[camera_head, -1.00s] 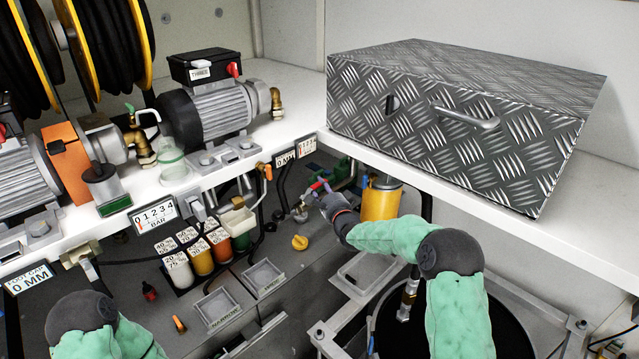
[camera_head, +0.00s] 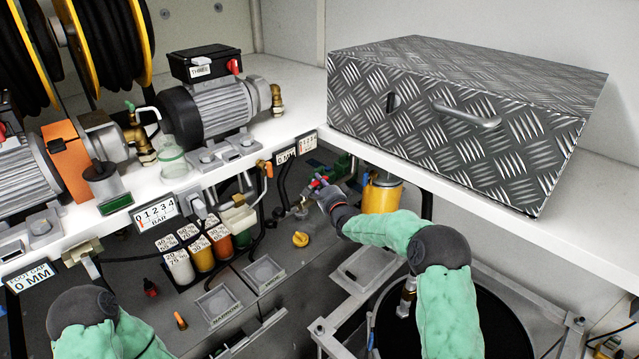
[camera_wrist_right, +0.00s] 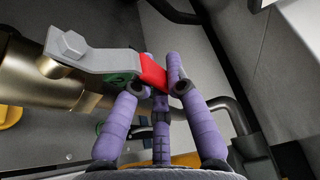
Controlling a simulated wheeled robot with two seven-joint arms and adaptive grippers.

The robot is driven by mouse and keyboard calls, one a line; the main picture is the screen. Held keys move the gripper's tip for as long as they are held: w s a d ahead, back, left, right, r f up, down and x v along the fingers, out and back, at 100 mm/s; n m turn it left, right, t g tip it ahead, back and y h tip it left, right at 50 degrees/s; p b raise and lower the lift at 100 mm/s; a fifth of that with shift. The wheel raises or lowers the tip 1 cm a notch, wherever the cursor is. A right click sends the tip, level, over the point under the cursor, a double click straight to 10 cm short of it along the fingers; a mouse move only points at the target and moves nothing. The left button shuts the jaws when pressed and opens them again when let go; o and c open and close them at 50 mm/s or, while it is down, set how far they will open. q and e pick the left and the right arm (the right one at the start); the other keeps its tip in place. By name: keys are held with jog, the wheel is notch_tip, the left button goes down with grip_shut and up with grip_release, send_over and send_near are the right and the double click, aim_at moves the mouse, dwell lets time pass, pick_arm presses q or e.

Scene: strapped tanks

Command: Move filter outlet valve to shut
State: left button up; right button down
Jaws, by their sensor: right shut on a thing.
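The valve held by my right gripper has a flat grey lever (camera_wrist_right: 98,60) with a red grip, bolted onto a brass body (camera_wrist_right: 40,82) in the right wrist view. In the head view its red lever tip (camera_head: 316,182) shows small, left of the yellow cylinder (camera_head: 381,196). My right gripper (camera_wrist_right: 157,80) has its purple fingers closed around the red grip; in the head view it (camera_head: 322,188) partly covers the valve. No label naming this valve is readable. My left arm shows at the bottom left of the head view, but its gripper is out of frame.
The white shelf (camera_head: 480,185) with the diamond-plate box (camera_head: 455,125) overhangs the valve on the right. Hoses and colored bottles (camera_head: 203,255) stand to its left. A curved grey pipe (camera_wrist_right: 235,115) passes right of the fingers.

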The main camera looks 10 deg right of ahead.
jog(key=shift+f, duration=0.1)
jog(key=s+m+g+h+b, duration=0.7)
jog(key=m+h+b, duration=0.3)
jog(key=h, duration=0.8)
jog(key=shift+s+m+g+b, duration=0.35)
jog(key=shift+s+m, duration=0.1)
jog(key=shift+m, duration=1.25)
jog(key=shift+f, duration=0.1)
jog(key=c, duration=1.2)
grip_release()
jog(key=shift+a, duration=0.1)
